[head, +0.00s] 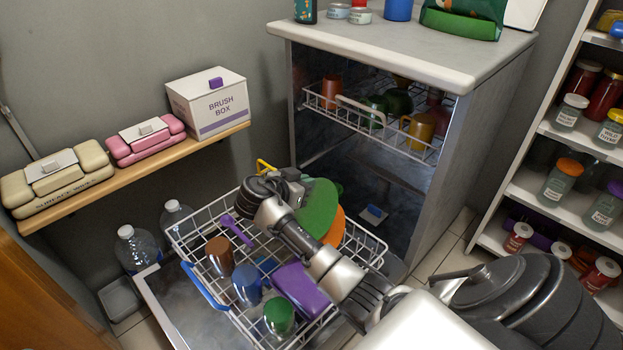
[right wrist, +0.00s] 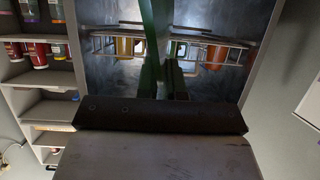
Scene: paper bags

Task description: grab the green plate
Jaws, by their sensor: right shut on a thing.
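The green plate (head: 318,208) stands on edge in the lower dishwasher rack (head: 372,248), in front of an orange plate (head: 335,228). My right gripper (head: 303,186) reaches over the rack from the lower right and is shut on the green plate at its upper left edge. My arm hides part of the rack below. In the right wrist view the green plate (right wrist: 148,42) shows nearly edge-on between the dark fingers (right wrist: 166,82). My left gripper is not in view.
The rack also holds a brown cup (head: 220,255), a blue cup (head: 246,285), a green cup (head: 279,317) and a purple item (head: 300,288). The open dishwasher (head: 450,165) with its upper rack stands behind. A jar shelf (head: 535,190) is at right.

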